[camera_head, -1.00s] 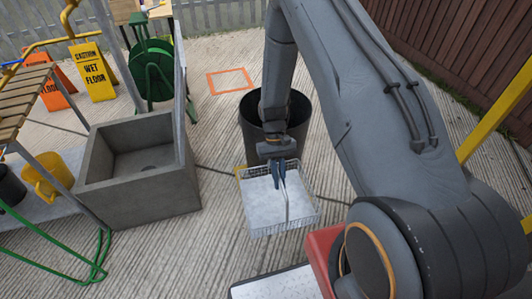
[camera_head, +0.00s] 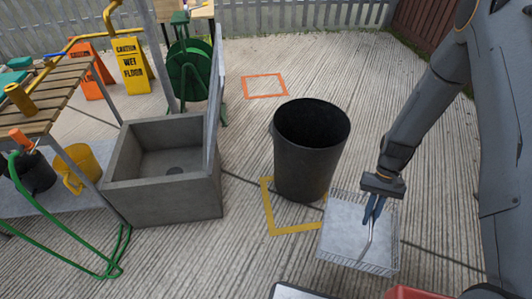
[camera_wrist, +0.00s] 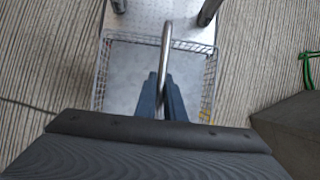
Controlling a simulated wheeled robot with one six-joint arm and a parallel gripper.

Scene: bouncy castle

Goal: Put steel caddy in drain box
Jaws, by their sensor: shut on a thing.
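The steel caddy (camera_head: 345,245) is a shallow wire-sided basket with a grey floor and a bar handle. My gripper (camera_head: 372,218) is shut on its handle and holds it at the right of the head view, in front of the black bin. In the wrist view the caddy (camera_wrist: 125,80) lies below my gripper (camera_wrist: 163,95), with the bar between the two blue fingers. A grey concrete box with a drain hole in its floor, seemingly the drain box (camera_head: 165,205), stands left of the bin, apart from the caddy. It is empty.
A tall black bin (camera_head: 308,150) stands between the concrete box and my arm, by a yellow floor outline (camera_head: 270,228). A grey upright panel (camera_head: 214,100) rises at the box's right side. A slatted bench (camera_head: 45,95) and yellow bucket (camera_head: 80,165) stand left.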

